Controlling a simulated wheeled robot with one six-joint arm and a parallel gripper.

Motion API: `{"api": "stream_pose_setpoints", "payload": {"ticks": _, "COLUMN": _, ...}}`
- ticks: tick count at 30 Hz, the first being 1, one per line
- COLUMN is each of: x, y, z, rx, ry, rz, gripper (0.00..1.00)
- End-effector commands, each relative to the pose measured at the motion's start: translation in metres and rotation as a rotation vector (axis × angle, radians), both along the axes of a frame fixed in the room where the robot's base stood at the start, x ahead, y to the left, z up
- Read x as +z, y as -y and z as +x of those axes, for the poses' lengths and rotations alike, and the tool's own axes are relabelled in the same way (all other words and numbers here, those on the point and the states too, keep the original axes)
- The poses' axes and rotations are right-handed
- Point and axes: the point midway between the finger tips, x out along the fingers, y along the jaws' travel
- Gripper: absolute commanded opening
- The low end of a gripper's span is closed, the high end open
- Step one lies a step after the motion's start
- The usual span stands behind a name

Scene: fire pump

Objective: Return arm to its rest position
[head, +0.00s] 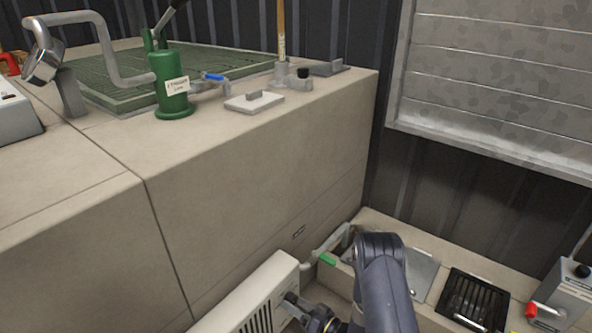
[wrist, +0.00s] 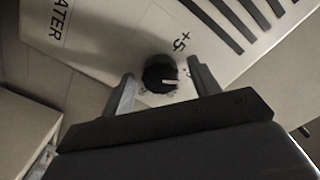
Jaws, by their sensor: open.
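My gripper (wrist: 160,70) is open, with one finger on each side of a black round knob (wrist: 161,78) that has a white pointer mark. A gap shows between the knob and each finger. The knob is on a white heater panel (wrist: 95,32) lettered "ATER", with "+5" beside the knob and dark slots at the upper right. In the head view, my arm reaches down at the bottom centre and my gripper (head: 290,302) is at the right end of the white heater (head: 250,290). The fingertips are too small there to make out clearly.
A concrete block (head: 240,160) rises left of my arm, bearing a green pump (head: 171,85) and a grey bent pipe (head: 110,60). A low ledge (head: 430,312) behind my arm holds a black grated tray (head: 474,298) and a grey box with a red lever (head: 565,290).

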Motion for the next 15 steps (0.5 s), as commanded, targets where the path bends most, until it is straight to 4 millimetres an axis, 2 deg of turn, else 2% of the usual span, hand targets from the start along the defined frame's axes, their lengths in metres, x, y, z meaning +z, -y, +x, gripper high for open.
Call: {"api": "stream_pose_setpoints", "payload": {"ticks": 15, "x": 0.0007, "y": 0.001, "z": 0.001, "rx": 0.0, "ry": 0.324, "rz": -0.253, "gripper": 0.58}}
